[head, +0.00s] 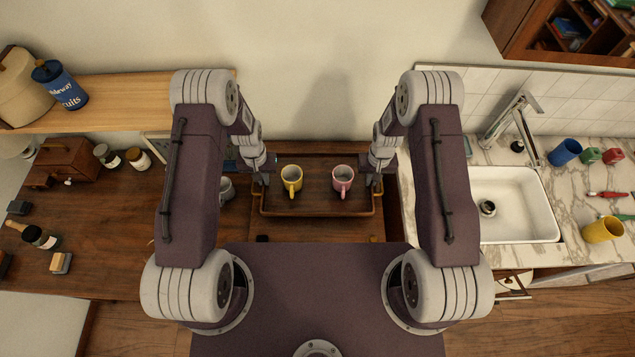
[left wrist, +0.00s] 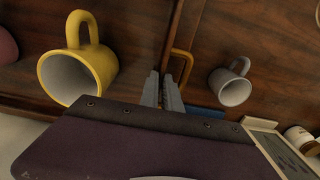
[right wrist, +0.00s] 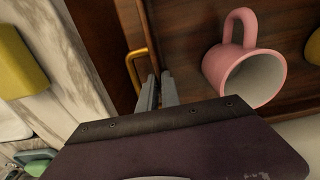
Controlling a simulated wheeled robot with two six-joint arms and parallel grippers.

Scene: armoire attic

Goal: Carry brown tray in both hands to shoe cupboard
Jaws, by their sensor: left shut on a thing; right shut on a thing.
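The brown tray (head: 318,206) is in the middle of the head view, over a dark wooden surface. A yellow mug (head: 291,179) and a pink mug (head: 343,179) stand upright on it. My left gripper (head: 262,180) is shut on the tray's left side, by its brass handle (left wrist: 180,66). My right gripper (head: 375,180) is shut on the tray's right side, by the other brass handle (right wrist: 137,67). In the left wrist view the yellow mug (left wrist: 77,62) is beside the fingers. In the right wrist view the pink mug (right wrist: 243,62) is beside them. I cannot tell if the tray is lifted.
A grey mug (head: 227,189) stands just left of the tray. Jars (head: 138,159) and a wooden box (head: 70,160) stand further left. A wooden shelf (head: 130,99) is at upper left. A sink (head: 510,205) and marble counter (head: 575,235) with cups are right.

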